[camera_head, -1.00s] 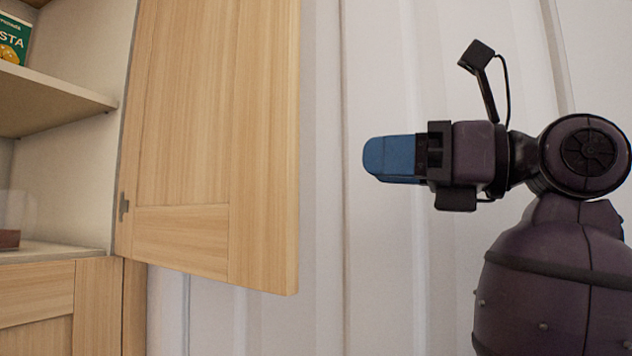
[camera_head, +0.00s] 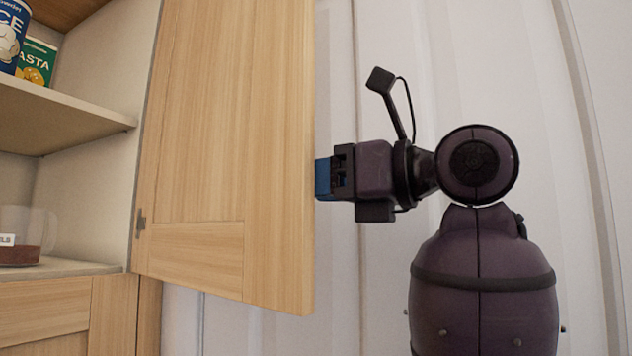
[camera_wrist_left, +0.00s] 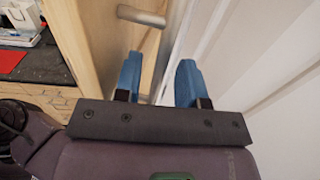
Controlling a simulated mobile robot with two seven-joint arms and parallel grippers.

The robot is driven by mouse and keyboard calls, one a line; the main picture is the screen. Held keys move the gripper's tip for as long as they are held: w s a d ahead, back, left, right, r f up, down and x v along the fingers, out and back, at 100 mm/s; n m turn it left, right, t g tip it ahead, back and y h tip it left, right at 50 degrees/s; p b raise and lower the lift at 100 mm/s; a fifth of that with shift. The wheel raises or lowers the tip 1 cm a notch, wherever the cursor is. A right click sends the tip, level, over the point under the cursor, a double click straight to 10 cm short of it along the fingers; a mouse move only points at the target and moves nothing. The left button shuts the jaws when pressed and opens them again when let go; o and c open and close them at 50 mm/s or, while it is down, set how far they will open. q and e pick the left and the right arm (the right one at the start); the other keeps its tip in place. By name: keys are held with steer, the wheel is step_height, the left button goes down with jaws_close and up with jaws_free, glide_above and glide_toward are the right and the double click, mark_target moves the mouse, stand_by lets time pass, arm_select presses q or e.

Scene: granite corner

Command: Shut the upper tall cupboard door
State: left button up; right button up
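The upper tall cupboard door (camera_head: 220,140) is pale wood and stands wide open, with its inner face towards the head camera. Its hinge (camera_head: 140,222) shows at the lower left. My left gripper (camera_head: 323,178) is at the door's free edge in the head view, its blue fingertips hidden behind the door. In the left wrist view the two blue fingers of this gripper (camera_wrist_left: 158,75) are apart, with the wooden door (camera_wrist_left: 85,45) beside the left finger. A metal bar handle (camera_wrist_left: 141,16) lies beyond the fingertips. Contact cannot be told. My right gripper is out of view.
Open shelves (camera_head: 65,115) at the left hold a green box (camera_head: 37,62), a blue can (camera_head: 12,35) and a clear container (camera_head: 25,235). A lower wooden door (camera_head: 50,310) is below them. A white panelled wall (camera_head: 570,200) stands behind the door and arm.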

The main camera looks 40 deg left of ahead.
arm_select(q)
steer(key=shift+a, duration=0.3)
steer(key=shift+c, duration=0.5)
jaws_close()
steer(key=shift+s, duration=0.2)
